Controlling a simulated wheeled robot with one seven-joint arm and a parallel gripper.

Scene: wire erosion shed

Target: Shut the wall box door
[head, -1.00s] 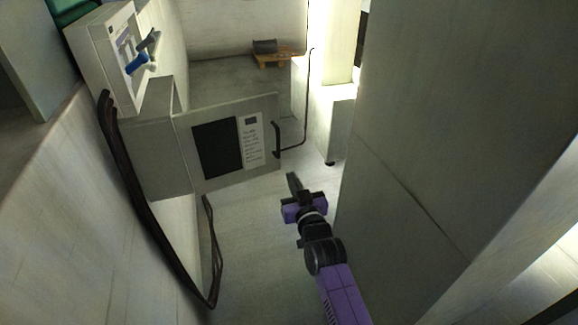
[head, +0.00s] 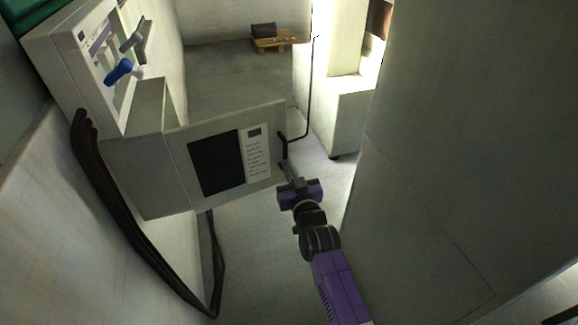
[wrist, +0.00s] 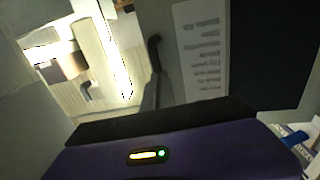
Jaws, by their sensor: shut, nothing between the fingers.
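The wall box door (head: 229,156) stands open, swung out from the grey wall box (head: 148,165) on the left wall. Its inner face carries a black panel and a white printed label, and a dark handle (head: 283,147) sits at its free edge. My gripper (head: 287,168) is shut and empty, close to the door's free edge just below the handle. In the wrist view the door (wrist: 184,75) fills the upper right, with the handle (wrist: 154,52) just beyond my fingers (wrist: 153,92). I cannot tell whether the fingers touch the door.
Dark cables (head: 120,205) run down the left wall. A large grey cabinet (head: 450,150) closes in the right side. A wooden pallet (head: 277,42) lies far back. The floor between is clear.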

